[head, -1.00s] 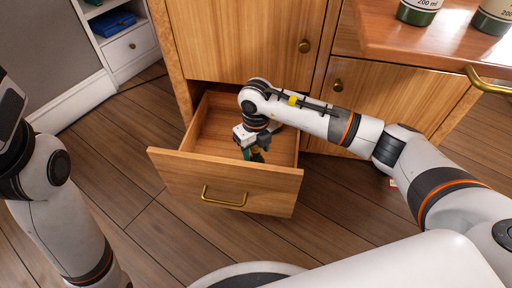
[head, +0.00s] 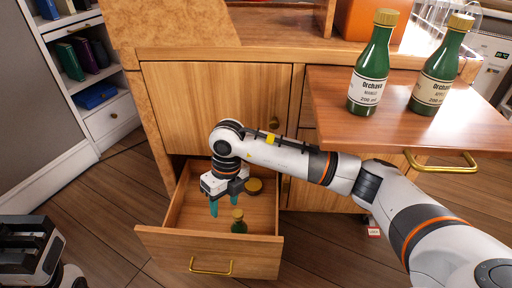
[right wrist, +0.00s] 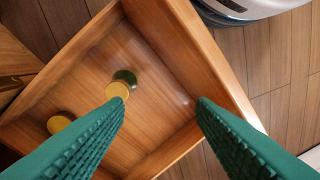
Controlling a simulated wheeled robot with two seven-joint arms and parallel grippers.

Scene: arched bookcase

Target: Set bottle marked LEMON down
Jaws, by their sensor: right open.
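A green bottle with a gold cap (head: 239,226) stands in the open wooden drawer (head: 208,250); its label cannot be read, so I cannot tell whether it is LEMON. It also shows from above in the right wrist view (right wrist: 122,84). A second gold cap (head: 254,186) is further back in the drawer, its body mostly hidden; it shows in the right wrist view too (right wrist: 60,123). My right gripper (head: 225,205) is open and empty above the drawer, its teal fingers apart and clear of the bottle. Part of my left gripper (head: 30,248) shows at the lower left, fingers unclear.
A brass handle (head: 440,162) sticks out below. A white shelf with books (head: 75,60) is at the left.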

